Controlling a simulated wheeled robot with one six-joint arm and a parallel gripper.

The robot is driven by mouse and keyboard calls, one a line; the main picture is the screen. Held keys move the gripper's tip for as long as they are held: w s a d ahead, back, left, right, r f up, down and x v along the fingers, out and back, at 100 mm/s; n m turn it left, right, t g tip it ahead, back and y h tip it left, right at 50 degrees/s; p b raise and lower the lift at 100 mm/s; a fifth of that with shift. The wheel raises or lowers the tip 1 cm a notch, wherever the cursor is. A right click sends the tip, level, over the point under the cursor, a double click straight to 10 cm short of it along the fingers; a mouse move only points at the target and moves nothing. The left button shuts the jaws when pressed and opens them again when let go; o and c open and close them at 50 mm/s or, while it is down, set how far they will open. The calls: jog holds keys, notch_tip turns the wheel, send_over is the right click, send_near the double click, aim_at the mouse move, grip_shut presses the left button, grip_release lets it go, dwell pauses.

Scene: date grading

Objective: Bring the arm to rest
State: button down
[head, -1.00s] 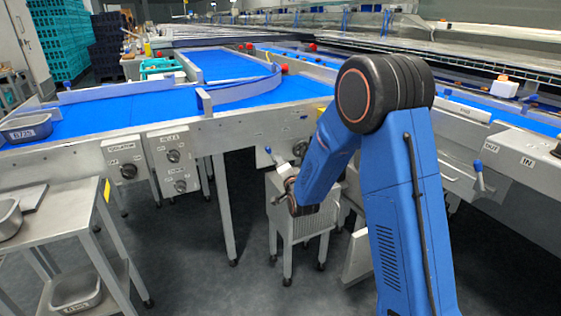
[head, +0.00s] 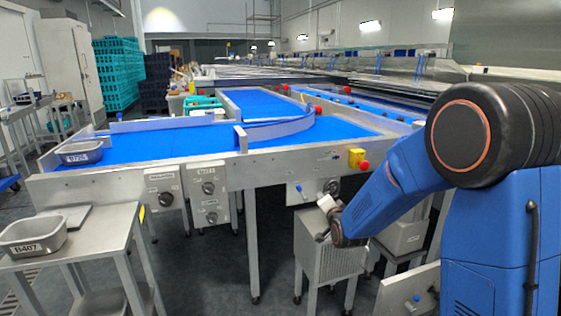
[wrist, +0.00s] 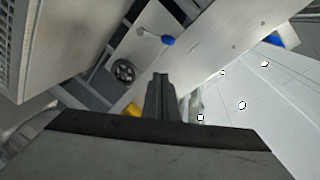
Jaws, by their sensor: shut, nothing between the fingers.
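My arm is blue with black joints and reaches in from the right of the head view. Its forearm slopes down and left in front of the conveyor's side, and the wrist end hangs over a grey box unit (head: 327,258). In the wrist view my gripper (wrist: 161,78) shows as dark fingers close together, shut and empty. The fingertips point toward metal panels, with a dark round knob (wrist: 124,71) and a blue-tipped lever (wrist: 167,41) beyond them. In the head view the fingers are hard to make out.
A blue-belted conveyor (head: 150,143) runs across, with control boxes (head: 208,188) on its side and a red-and-yellow stop button (head: 358,160). A steel table (head: 100,238) at left bears a grey tray (head: 32,238). Another tray (head: 81,153) sits on the conveyor. Floor shows between the legs.

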jog(key=s+d+r+n+g, duration=0.2)
jog(key=s+d, duration=0.1)
jog(key=s, duration=0.5)
jog(key=s+d+r+n+g+h, duration=0.1)
jog(key=s+d+g, duration=0.1)
jog(key=s, duration=0.5)
jog(key=s+d+r+n+g, duration=0.2)
jog(key=s+d, duration=0.1)
jog(key=s, duration=0.5)
jog(key=s+d+f+n+g, duration=0.1)
jog(key=s+g, duration=0.1)
jog(key=s, duration=0.7)
jog(key=s+d+f+n+g+h, duration=0.1)
jog(key=s+d+n, duration=0.1)
jog(key=s, duration=0.8)
jog(key=s+d+f+n+g, duration=0.1)
jog(key=s+g, duration=0.1)
jog(key=s, duration=0.7)
jog(key=shift+s+d+g, duration=0.2)
jog(key=shift+g, duration=0.1)
jog(key=c, duration=2.5)
grip_release()
